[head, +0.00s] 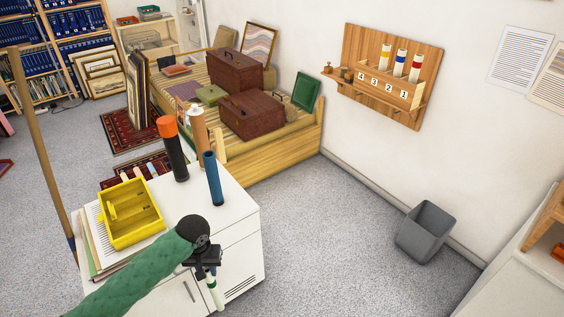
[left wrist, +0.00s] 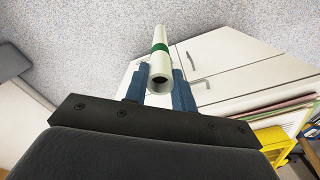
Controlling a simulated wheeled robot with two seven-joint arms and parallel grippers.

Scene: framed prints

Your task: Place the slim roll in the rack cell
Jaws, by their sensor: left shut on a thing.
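The slim roll (head: 214,292) is pale with a green band. My left gripper (head: 207,266) is shut on it, beside the front of the white cabinet. In the left wrist view the roll (left wrist: 160,65) sits between the blue fingers (left wrist: 159,92), with its open hollow end towards the camera. The wooden rack (head: 425,52) hangs on the wall at the upper right, well away from the gripper. Its cells are labelled 4, 3, 2, 1 from left to right. Rolls with yellow (head: 385,55), red (head: 400,62) and blue (head: 416,68) bands stand in it. My right gripper is not in view.
The white cabinet (head: 232,207) bears a yellow tray (head: 150,226), a black and orange tube (head: 175,155) and a blue tube (head: 213,180). A grey bin (head: 427,232) stands by the wall. A bench with brown cases (head: 250,114) stands behind.

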